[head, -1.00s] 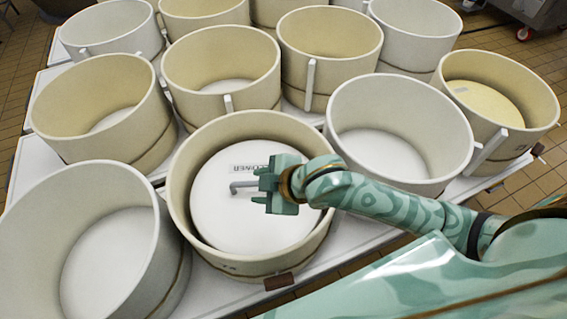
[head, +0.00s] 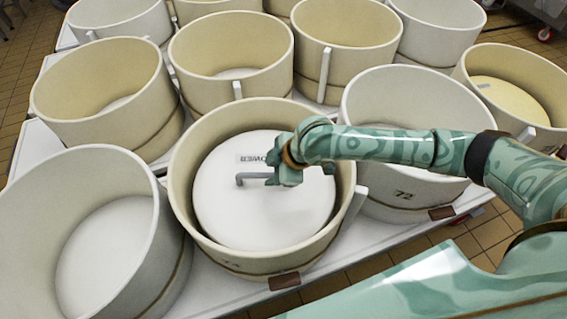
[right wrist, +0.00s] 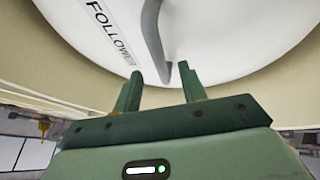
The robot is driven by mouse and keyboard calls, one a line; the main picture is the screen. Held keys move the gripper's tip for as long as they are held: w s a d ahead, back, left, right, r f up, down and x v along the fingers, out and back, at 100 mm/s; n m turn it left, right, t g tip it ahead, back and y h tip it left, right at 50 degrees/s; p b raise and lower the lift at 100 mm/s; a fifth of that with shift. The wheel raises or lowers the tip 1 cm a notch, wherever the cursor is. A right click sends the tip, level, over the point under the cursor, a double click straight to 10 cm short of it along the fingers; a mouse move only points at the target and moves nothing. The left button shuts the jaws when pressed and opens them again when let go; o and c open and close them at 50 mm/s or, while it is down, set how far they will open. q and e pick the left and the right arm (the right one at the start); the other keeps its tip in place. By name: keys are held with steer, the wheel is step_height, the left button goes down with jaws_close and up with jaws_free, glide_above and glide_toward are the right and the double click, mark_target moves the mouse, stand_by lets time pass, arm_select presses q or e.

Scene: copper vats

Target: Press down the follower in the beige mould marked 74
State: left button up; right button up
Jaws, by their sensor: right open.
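The white follower (head: 245,215), a round disc with a grey bar handle (head: 243,178) and a label, lies inside the front beige mould (head: 178,205). The mould's front mark is too small to read surely. My right gripper (head: 275,178) is at the handle's right part, over the disc. In the right wrist view, the open gripper (right wrist: 159,75) has the end of the handle (right wrist: 152,35) between or just beyond its fingertips; I cannot tell if they touch. The follower (right wrist: 230,40) shows its label there. My left gripper is out of view.
A pale mould marked 72 (head: 403,194) stands close at right, partly behind my right arm. An empty pale mould (head: 150,215) stands at left. Several moulds crowd the white table behind; one at right holds a yellowish disc (head: 508,100).

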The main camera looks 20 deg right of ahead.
mark_target(264, 175)
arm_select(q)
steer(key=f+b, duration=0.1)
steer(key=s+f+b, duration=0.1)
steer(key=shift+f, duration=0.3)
arm_select(e)
steer(key=x, duration=0.5)
steer(key=shift+w+a+f, duration=0.1)
steer(key=shift+w+f, duration=0.05)
steer(key=shift+f, duration=0.05)
jaws_close()
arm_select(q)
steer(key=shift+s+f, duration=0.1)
arm_select(e)
steer(key=shift+s+f, duration=0.3)
steer(key=shift+f, duration=0.1)
stand_by(1.9)
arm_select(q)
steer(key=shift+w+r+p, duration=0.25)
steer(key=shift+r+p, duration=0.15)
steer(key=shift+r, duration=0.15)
arm_select(e)
steer(key=shift+r, duration=0.15)
jaws_free()
steer(key=shift+w, duration=0.1)
steer(key=shift+r, duration=0.15)
